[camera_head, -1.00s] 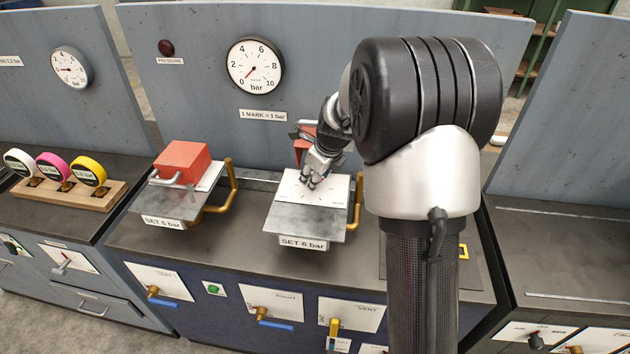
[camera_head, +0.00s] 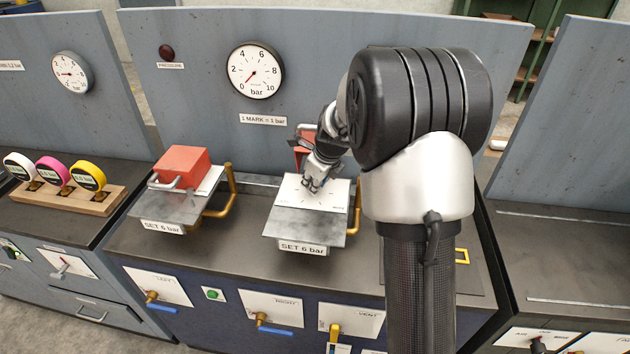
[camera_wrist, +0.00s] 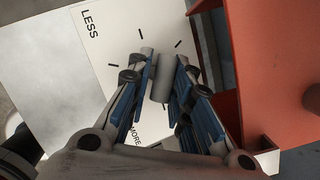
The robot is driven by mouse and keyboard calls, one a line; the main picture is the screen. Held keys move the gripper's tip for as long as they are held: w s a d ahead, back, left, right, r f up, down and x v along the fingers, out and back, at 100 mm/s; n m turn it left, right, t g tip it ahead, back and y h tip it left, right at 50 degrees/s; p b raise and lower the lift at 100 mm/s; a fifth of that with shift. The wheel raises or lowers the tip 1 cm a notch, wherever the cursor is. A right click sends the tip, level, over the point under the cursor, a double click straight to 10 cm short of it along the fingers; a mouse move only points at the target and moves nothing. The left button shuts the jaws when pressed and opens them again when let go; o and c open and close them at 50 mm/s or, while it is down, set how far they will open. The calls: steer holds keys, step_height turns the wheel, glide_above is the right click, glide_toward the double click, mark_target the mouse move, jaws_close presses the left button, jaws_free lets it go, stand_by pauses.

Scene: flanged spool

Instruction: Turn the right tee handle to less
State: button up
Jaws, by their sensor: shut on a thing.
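The right tee handle (camera_wrist: 162,80) shows in the wrist view as a short grey bar between my fingers. My gripper (camera_wrist: 164,75) is shut on it, with blue pads on either side. Behind it is a white dial plate (camera_wrist: 97,48) with black tick marks, LESS at its upper left and MORE lower down. In the head view my gripper (camera_head: 313,186) reaches down onto the white plate (camera_head: 334,192) of the right unit, above its SET 6 bar label (camera_head: 303,248). The fingers hide the handle there.
A red block (camera_wrist: 278,70) stands close to my fingers on the right of the wrist view. A brass pipe (camera_head: 356,208) rises right of the plate.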

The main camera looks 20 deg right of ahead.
steer(key=shift+d, duration=0.1)
jaws_close()
steer(key=shift+d+n+y, duration=0.15)
steer(key=shift+n+y, duration=0.35)
steer(key=shift+n, duration=0.7)
steer(key=shift+w+n+y, duration=0.1)
steer(key=shift+n+y, duration=0.4)
steer(key=shift+n, duration=0.7)
steer(key=o, duration=0.9)
jaws_free()
